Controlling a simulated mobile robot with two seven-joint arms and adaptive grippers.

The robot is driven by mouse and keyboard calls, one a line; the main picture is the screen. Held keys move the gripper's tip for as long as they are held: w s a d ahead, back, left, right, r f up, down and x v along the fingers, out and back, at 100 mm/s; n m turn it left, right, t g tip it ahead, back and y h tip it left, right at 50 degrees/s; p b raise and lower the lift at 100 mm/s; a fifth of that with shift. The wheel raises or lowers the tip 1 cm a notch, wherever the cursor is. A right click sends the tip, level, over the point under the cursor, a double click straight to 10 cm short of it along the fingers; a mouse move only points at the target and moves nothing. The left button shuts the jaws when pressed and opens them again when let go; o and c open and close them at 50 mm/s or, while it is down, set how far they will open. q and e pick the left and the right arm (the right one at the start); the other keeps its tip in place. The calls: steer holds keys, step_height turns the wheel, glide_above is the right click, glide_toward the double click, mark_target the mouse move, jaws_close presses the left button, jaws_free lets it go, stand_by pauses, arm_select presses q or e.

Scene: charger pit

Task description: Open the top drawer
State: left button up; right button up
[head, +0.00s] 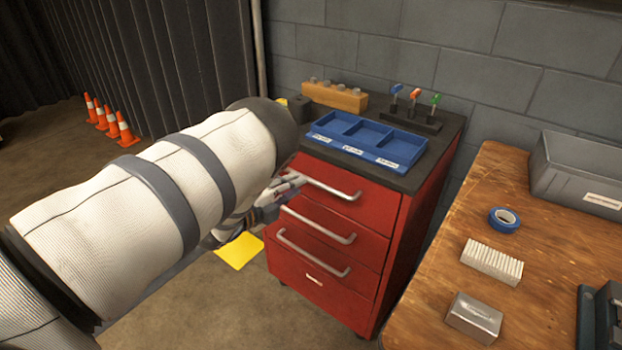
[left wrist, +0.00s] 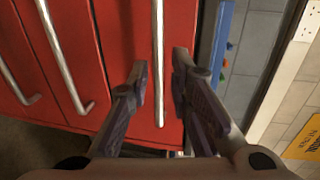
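The red drawer cabinet (head: 345,225) stands against the wall with its drawers shut. The top drawer (head: 360,200) has a silver bar handle (head: 336,187). My left gripper (head: 292,182) is at the left end of that handle. In the left wrist view my left gripper (left wrist: 160,65) is open, with one finger on each side of the top handle (left wrist: 158,60). Gaps show between the handle and both fingers. The lower handles (left wrist: 65,60) lie to the left there. My left arm covers part of the head view. My right gripper is not in view.
On the cabinet top are a blue tray (head: 367,139), a wooden block holder (head: 335,96) and a tool rack (head: 410,117). A wooden bench (head: 530,260) stands close at right. Orange cones (head: 124,130) stand at far left.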

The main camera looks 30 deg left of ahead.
mark_target(308, 177)
arm_select(q)
steer(key=b+x, duration=0.1)
steer(key=x, duration=0.5)
steer(key=shift+w+f, duration=0.25)
steer(key=shift+w, duration=0.1)
jaws_close()
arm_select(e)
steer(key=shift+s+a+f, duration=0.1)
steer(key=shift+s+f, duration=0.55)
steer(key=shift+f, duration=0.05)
